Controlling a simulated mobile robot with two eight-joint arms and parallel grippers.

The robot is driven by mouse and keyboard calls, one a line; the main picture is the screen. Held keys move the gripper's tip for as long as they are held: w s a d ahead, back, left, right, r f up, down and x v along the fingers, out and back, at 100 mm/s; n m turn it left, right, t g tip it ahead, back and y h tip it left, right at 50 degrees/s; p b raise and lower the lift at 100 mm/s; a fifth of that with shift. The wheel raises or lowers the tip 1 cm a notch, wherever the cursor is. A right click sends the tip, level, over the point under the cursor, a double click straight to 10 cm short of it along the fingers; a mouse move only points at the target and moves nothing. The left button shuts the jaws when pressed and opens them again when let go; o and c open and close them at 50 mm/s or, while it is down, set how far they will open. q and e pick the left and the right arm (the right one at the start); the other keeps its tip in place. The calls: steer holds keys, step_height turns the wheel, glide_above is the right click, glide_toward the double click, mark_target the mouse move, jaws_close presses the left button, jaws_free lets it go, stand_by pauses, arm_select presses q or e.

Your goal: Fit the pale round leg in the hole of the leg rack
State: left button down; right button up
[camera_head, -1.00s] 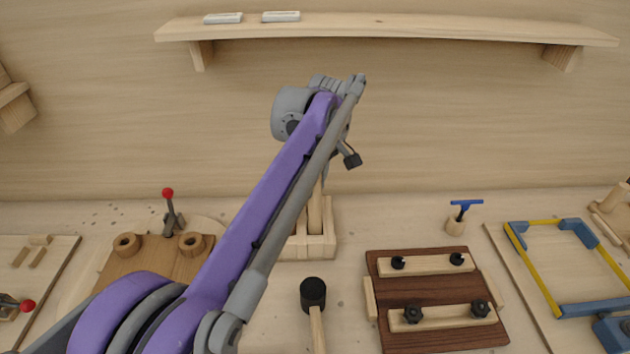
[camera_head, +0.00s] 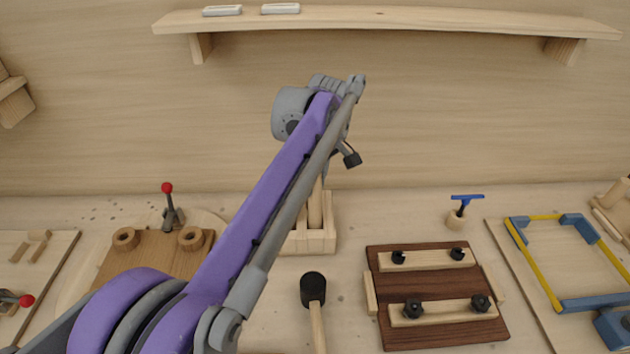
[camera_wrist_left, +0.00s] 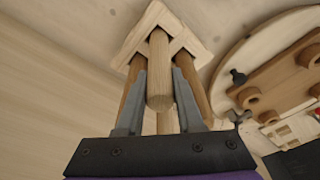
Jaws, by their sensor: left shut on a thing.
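The pale round leg (camera_wrist_left: 158,75) sits between the fingers of my left gripper (camera_wrist_left: 159,72), which is shut on it. Its near end faces the left wrist camera and its far end is at the leg rack (camera_wrist_left: 196,44). I cannot tell how deep it is in the hole. Darker round legs (camera_wrist_left: 133,84) stand either side of it in the left wrist view. In the head view the rack (camera_head: 318,242) stands upright behind my arm, with a pale leg (camera_head: 315,206) above it. My arm hides the gripper's fingers there. My right gripper is not in view.
A black-headed mallet (camera_head: 313,290) lies in front of the rack. A dark clamped board (camera_head: 435,290) is to its right, a brown board with a red-knobbed clamp (camera_head: 170,215) to its left. A shelf (camera_head: 390,17) runs along the wall above.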

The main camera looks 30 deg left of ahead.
arm_select(q)
steer(key=shift+f, duration=0.1)
steer(key=shift+c, duration=2.3)
jaws_free()
step_height(320, 180, up, 11)
steer(key=d+p, duration=0.1)
steer(key=shift+s+d, duration=0.15)
steer(key=shift+d, duration=0.15)
steer(key=shift+f, duration=0.15)
